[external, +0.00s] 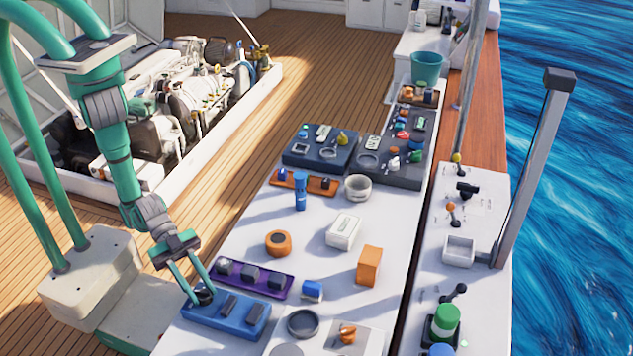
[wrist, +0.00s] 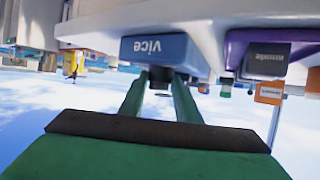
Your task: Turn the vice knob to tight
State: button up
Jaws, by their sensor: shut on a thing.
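The vice is a blue block (external: 229,317) at the front left of the white table in the external view, with dark bars on top. Its blue face, lettered "vice", shows in the wrist view (wrist: 155,48). The dark round knob (external: 204,295) sits at the block's left end. It shows in the wrist view as a dark shape (wrist: 160,76) below the label. My gripper (external: 201,297) reaches down from the left with its green fingers on either side of the knob and is shut on it. The knob's setting cannot be read.
A purple tray with dark blocks (external: 250,279) stands just behind the vice. A small blue block (external: 312,290) and a dark ring (external: 302,322) stand to its right. An orange round piece (external: 278,243) and an orange block (external: 369,266) are farther back.

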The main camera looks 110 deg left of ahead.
jog(key=m+g+h, duration=0.1)
jog(key=m, duration=0.1)
jog(key=m+g+h, duration=0.1)
jog(key=g+h, duration=0.1)
jog(key=w+a+m+g+h, duration=0.1)
jog(key=m, duration=0.1)
jog(key=shift+m+g+h, duration=0.3)
jog(key=shift+g+h, duration=0.1)
jog(key=m+g, duration=0.1)
jog(key=g, duration=0.1)
jog(key=m+g+h, duration=0.1)
jog(key=m, duration=0.1)
jog(key=shift+w+g, duration=0.2)
jog(key=shift+g, duration=0.2)
jog(key=shift+w+m+g+h, duration=0.1)
jog(key=shift+m+g+h, duration=0.2)
jog(key=shift+m+g, duration=1.1)
jog(key=shift+f, duration=0.1)
jog(key=o, duration=1)
jog(key=shift+o, duration=0.2)
